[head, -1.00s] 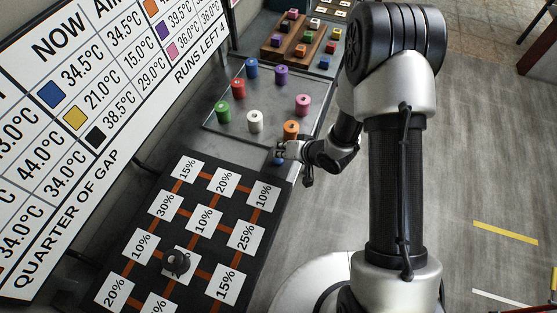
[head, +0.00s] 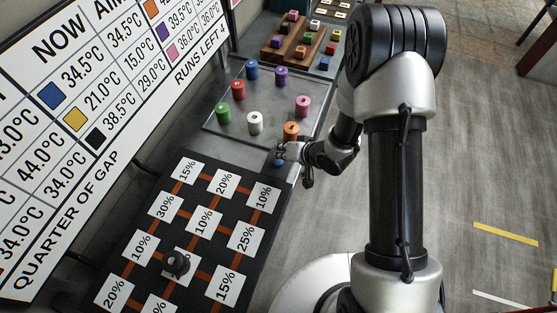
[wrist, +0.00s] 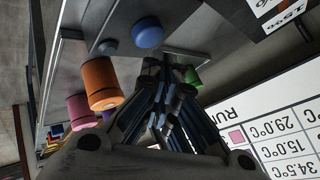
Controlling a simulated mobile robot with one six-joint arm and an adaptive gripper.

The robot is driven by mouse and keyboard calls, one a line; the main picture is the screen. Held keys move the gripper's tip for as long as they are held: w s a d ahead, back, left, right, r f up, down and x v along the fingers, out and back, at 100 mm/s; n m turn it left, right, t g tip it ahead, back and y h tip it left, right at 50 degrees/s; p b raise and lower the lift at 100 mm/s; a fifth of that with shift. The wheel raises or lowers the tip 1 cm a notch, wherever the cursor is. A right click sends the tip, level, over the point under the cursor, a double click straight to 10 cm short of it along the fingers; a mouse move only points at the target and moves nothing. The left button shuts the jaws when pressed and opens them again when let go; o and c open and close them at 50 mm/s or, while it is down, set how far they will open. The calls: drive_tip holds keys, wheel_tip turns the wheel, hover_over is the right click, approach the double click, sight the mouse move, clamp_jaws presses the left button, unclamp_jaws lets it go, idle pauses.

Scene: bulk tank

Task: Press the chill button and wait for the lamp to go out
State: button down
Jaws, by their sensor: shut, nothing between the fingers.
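A round blue button (head: 278,161) sits on the grey bench just below my gripper (head: 283,150) in the head view, partly hidden by it. A round blue cap, which looks like the same button, shows in the wrist view (wrist: 147,33). My gripper, seen also in the wrist view (wrist: 168,88), is shut and empty, close beside the button. I cannot tell whether they touch. A small dull grey dome (wrist: 107,47) is next to the blue cap. It shows no glow, and I cannot tell whether it is the lamp.
An orange cylinder (head: 291,130) stands close behind my gripper. White (head: 255,122), pink (head: 303,105), green (head: 223,113), red, blue and purple cylinders stand on the plate beyond. A black board (head: 175,236) with percentage cards and a dark knob (head: 176,262) lies in front. A temperature board (head: 85,110) stands left.

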drive_tip(key=shift+f, duration=0.45)
drive_tip(key=shift+f+b, duration=0.5)
drive_tip(key=shift+b, duration=0.1)
idle(0.6)
drive_tip(key=shift+r, duration=0.1)
drive_tip(key=shift+r+p, duration=0.85)
wheel_tip(320, 180, up, 5)
drive_tip(key=p, duration=0.4)
drive_tip(key=shift+r+p, duration=0.1)
drive_tip(key=shift+p, duration=0.2)
idle(0.4)
